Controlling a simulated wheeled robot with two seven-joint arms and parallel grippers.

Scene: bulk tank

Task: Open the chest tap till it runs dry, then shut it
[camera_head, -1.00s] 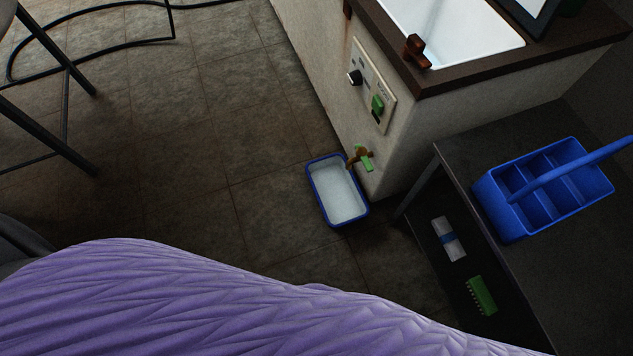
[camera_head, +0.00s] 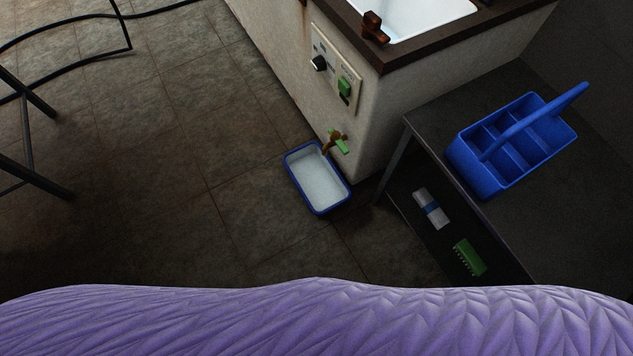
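The chest (camera_head: 300,75) is a pale box with a dark rim and a white inside, at the upper middle. Its tap (camera_head: 333,142) is brass-brown with a green handle, low on the front wall near the right corner. A blue-rimmed tray (camera_head: 289,172) with a white inside stands on the floor below the tap. I cannot tell whether liquid is in it or running from the tap. Neither of my grippers is in view.
A control panel (camera_head: 336,68) with a black knob and a green switch is above the tap. A dark table (camera_head: 440,120) at the right bears a blue divided caddy (camera_head: 470,178). A white packet (camera_head: 430,208) and green brush (camera_head: 469,257) lie on its lower shelf.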

